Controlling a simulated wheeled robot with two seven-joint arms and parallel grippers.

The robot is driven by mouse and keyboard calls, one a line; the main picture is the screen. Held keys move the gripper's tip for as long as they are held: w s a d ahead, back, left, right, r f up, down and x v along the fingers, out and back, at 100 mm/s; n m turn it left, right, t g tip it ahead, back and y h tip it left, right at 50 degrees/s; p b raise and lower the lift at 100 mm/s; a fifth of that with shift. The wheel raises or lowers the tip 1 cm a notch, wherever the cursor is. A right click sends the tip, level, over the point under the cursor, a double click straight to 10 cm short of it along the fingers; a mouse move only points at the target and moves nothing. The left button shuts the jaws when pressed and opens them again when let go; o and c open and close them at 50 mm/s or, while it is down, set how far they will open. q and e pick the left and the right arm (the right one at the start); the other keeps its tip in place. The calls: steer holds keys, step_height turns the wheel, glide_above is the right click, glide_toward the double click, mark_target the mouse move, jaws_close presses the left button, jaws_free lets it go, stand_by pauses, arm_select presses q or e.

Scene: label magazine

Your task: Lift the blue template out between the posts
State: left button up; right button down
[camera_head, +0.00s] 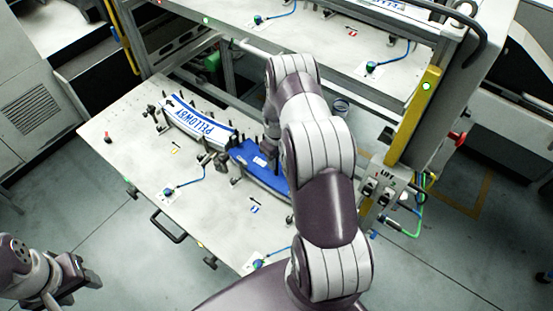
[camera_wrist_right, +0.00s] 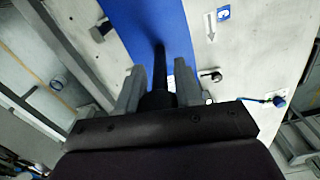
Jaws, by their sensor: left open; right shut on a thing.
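The blue template (camera_head: 245,152) is a curved blue plate on the white table, partly hidden by my right arm. It also shows in the right wrist view (camera_wrist_right: 150,22). Thin black posts stand along its edges, one near its left end (camera_head: 235,139). My right gripper (camera_wrist_right: 157,82) is over the template, its fingers closed around an upright black handle (camera_wrist_right: 158,70) on it. In the head view the right gripper is mostly hidden behind my arm. I cannot tell whether the template is raised. My left gripper (camera_head: 86,282) is open and empty at the lower left, away from the table.
A white curved label plate with blue lettering (camera_head: 200,124) lies left of the blue template. The white table (camera_head: 125,140) carries clamps and blue-cabled knobs (camera_head: 169,193). A second bench (camera_head: 330,45) stands behind. A yellow post (camera_head: 420,100) and a control box (camera_head: 385,185) stand at the right.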

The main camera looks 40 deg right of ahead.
steer(key=shift+r+p, duration=3.65)
steer(key=shift+r, duration=2.3)
steer(key=shift+f, duration=0.1)
